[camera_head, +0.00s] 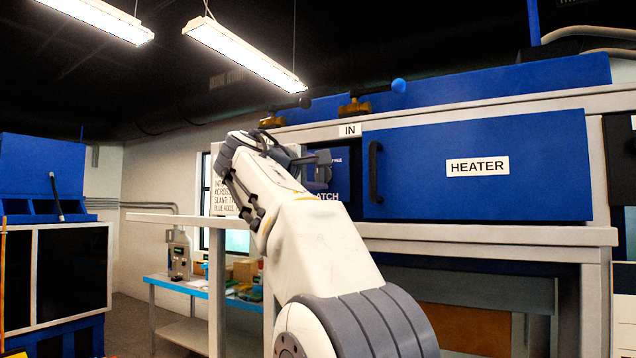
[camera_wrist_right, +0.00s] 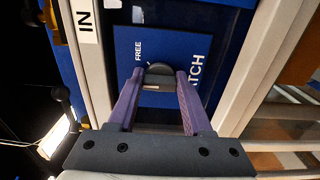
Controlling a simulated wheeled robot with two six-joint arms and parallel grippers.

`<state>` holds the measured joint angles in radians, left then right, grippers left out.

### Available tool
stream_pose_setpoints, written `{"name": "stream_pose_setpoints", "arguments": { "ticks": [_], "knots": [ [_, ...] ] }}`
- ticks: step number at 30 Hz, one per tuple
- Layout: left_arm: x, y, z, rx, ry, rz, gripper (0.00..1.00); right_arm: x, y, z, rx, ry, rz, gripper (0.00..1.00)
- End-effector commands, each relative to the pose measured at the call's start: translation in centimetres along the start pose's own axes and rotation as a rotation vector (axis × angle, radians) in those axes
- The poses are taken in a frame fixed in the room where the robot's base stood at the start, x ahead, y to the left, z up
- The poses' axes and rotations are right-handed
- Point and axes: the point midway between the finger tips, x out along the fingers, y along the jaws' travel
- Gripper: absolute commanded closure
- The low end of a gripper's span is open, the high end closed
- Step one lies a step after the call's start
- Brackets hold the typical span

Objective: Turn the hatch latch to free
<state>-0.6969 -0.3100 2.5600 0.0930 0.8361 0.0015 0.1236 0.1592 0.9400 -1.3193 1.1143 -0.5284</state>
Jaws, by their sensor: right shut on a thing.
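The blue hatch panel (camera_wrist_right: 125,50) shows in the right wrist view with the word FREE near its upper edge and part of the word HATCH. In the head view the hatch (camera_head: 342,184) is partly hidden behind my right arm. The hatch latch (camera_wrist_right: 158,70) is a dark rounded knob with a pale strip below it. My right gripper (camera_wrist_right: 160,77) has its two fingers on either side of the latch and is shut on it. In the head view the right gripper (camera_head: 316,160) reaches the hatch, and the latch is hidden. My left gripper is not in view.
A large blue HEATER door (camera_head: 520,185) with a black handle (camera_head: 375,171) is right of the hatch. Two levers, one with a blue knob (camera_head: 398,86), stand above. A sign (camera_head: 225,200) is partly hidden behind my arm. A blue-topped bench (camera_head: 180,284) stands lower left.

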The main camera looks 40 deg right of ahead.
Motion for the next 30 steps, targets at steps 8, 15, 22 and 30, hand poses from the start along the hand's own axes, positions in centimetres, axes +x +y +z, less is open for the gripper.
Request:
{"name": "stream_pose_setpoints", "arguments": {
  "ticks": [8,15,22,30],
  "knots": [
    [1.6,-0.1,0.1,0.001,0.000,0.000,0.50,0.0,-0.6,0.0,0.264,-0.004,-0.005,1.00],
    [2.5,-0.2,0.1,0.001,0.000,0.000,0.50,0.0,-0.7,0.0,0.481,-0.006,-0.006,1.00],
    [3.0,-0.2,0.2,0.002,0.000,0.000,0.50,0.0,-0.7,-0.1,0.645,-0.006,-0.005,1.00],
    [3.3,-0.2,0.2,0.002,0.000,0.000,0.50,0.0,-0.7,-0.1,0.761,-0.006,-0.006,1.00]
  ]
}}
